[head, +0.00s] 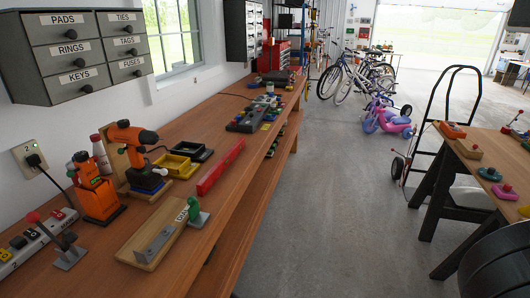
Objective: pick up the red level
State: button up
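The red level (221,166) is a long, narrow red bar on the wooden workbench (228,198). It lies lengthwise near the bench's right edge, pointing away from me, to the right of the yellow and black trays. Nothing visibly covers it or touches it. My gripper is not in view, so its state does not show.
Left of the level are an orange drill (131,150) on a stand, a yellow tray (171,166) and a black tray (193,151). A wooden board with a green handle (194,207) lies nearer. A sawhorse table (489,160) stands right; floor between is open.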

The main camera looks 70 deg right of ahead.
aim_at(211, 177)
jog(key=z, duration=1.05)
jog(key=i+j+z, duration=0.3)
jog(key=i, duration=0.05)
